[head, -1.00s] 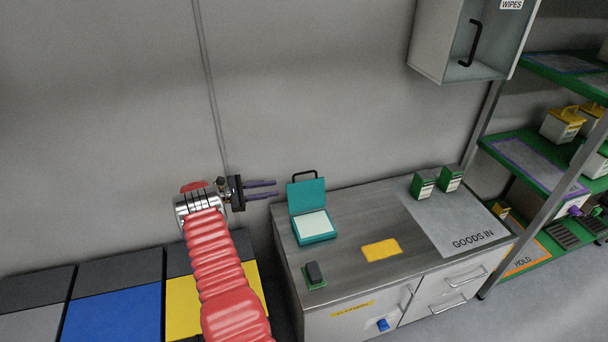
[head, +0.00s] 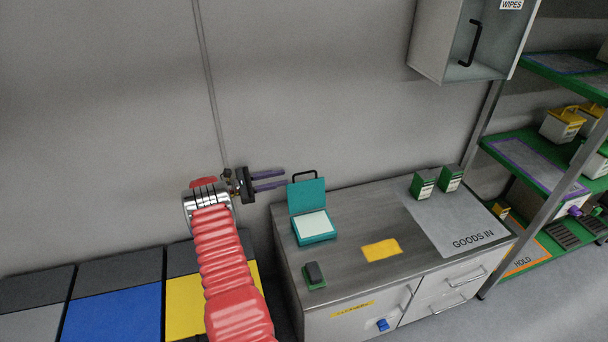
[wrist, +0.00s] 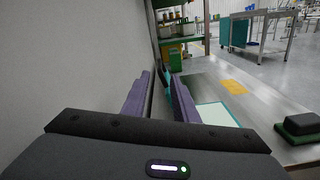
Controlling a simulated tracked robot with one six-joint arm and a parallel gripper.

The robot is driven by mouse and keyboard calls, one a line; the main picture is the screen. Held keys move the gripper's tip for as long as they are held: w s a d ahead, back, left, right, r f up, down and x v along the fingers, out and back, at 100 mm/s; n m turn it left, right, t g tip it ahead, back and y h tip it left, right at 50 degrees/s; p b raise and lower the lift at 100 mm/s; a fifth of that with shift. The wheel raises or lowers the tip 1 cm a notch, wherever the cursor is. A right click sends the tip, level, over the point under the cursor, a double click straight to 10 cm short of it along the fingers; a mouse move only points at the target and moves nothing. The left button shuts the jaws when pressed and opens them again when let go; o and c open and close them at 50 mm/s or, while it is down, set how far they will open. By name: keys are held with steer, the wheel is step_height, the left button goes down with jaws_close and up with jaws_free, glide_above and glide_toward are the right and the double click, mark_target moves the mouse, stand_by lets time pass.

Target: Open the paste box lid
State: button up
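The paste box (head: 315,227) is a teal box on the left part of the grey bench, with a pale, whitish inside facing up. Its teal lid (head: 306,195) stands up at the back edge, with a black handle (head: 303,174) at its top. The box also shows in the wrist view (wrist: 215,114), partly hidden by a finger. My gripper (head: 284,180) is to the left of the lid, close to it, with its two purple fingers pointing right. The fingers are apart with a gap between them in both views, and I see nothing held.
A black block on a green base (head: 314,274) lies at the bench's front left. A yellow mat (head: 381,250) lies mid-bench. Two green-and-white boxes (head: 423,186) stand at the back right. A wall cabinet (head: 465,40) hangs above, and green shelves (head: 540,165) stand right.

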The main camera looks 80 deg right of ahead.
mark_target(304, 173)
steer(key=x, duration=1)
steer(key=shift+s, duration=0.1)
steer(key=shift+c, duration=0.2)
steer(key=c, duration=0.6)
steer(key=shift+d+r, duration=0.1)
jaws_close()
